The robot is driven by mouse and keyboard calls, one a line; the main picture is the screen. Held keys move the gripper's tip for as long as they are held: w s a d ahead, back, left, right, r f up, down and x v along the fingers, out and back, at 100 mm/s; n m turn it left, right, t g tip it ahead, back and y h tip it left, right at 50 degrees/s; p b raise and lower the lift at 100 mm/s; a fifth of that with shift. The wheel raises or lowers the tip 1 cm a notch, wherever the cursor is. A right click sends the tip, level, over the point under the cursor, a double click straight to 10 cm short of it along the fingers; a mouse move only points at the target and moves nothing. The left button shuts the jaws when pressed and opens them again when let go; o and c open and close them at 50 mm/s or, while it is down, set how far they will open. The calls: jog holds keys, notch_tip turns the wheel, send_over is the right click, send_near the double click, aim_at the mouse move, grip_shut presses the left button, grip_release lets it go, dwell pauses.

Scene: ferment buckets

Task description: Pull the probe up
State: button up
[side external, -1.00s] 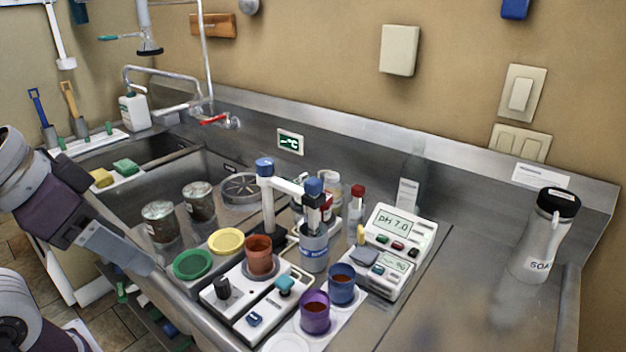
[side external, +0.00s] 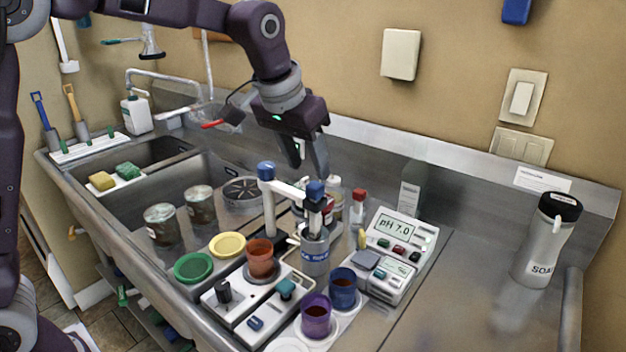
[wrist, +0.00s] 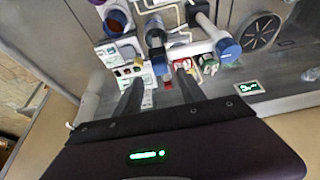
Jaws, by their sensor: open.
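The probe has a blue cap (side external: 316,187) and a dark body, and hangs upright at the end of a white holder arm (side external: 289,187). The arm runs from a white post with a blue knob (side external: 265,171). The probe's lower end is hidden inside a grey labelled cup (side external: 315,258). My gripper (side external: 309,165) is open and empty, pointing down, above and behind the probe's cap. In the wrist view the blue cap (wrist: 160,66) shows between my two spread fingers, beyond their tips, with no clear contact.
A pH meter (side external: 392,226) stands right of the cup. Blue (side external: 342,288), purple (side external: 315,318) and terracotta (side external: 260,257) cups stand in front. A red-capped bottle (side external: 358,205) is close behind. A soap bottle (side external: 545,240) stands far right; the steel counter before it is clear.

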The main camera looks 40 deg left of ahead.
aim_at(315, 185)
jog(key=x, duration=0.5)
jog(key=shift+f, duration=0.15)
jog(key=shift+c, duration=0.5)
grip_shut()
dwell(0.6)
jog(key=shift+r, duration=3.1)
